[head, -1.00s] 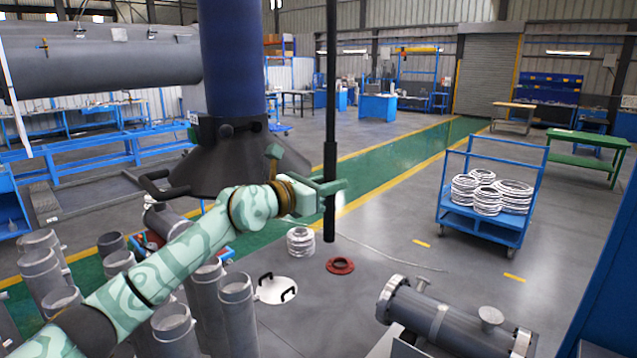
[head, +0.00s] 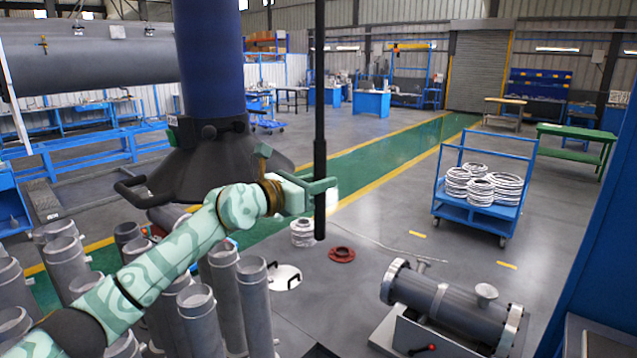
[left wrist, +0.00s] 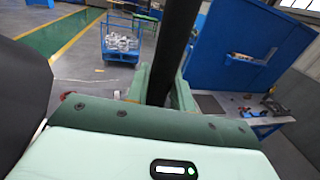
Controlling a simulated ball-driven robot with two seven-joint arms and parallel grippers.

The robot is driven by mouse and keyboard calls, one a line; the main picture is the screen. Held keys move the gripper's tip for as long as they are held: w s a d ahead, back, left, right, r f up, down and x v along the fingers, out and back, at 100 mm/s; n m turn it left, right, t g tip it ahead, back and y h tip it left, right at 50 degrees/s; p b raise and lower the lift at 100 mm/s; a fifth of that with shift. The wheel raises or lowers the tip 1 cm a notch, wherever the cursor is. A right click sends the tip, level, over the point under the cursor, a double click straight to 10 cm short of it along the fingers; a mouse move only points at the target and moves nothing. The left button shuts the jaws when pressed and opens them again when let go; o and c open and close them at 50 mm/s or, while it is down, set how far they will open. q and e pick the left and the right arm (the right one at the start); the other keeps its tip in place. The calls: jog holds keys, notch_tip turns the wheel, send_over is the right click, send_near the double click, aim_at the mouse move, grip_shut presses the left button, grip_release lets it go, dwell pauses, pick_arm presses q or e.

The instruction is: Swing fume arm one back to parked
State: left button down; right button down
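The fume arm's blue duct (head: 208,60) hangs at centre left in the head view. It ends in a dark hood (head: 215,165) with black handles at its sides. A black upright rod (head: 319,90) hangs to the right of the hood, its thick lower end above the floor. My left gripper (head: 318,187) is at this lower part, right of the hood. In the left wrist view the rod (left wrist: 172,50) stands between the two green fingers and appears to fill the gap. Whether rod and hood are joined is not visible. My right gripper is not in view.
Several grey upright pipes (head: 254,305) stand below my left arm. A flanged grey shell (head: 445,305) lies at lower right. A blue cart (head: 470,212) with white coils stands behind it. A red ring (head: 342,254) lies on the floor. A blue panel (head: 590,220) borders the right.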

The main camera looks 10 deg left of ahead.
pick_arm(q)
jog(key=c, duration=1.3)
grip_release()
jog(key=shift+s+r, duration=0.1)
jog(key=shift+o, duration=0.2)
jog(key=b+v, duration=0.5)
jog(key=v, duration=1.1)
jog(key=shift+s+a, duration=0.1)
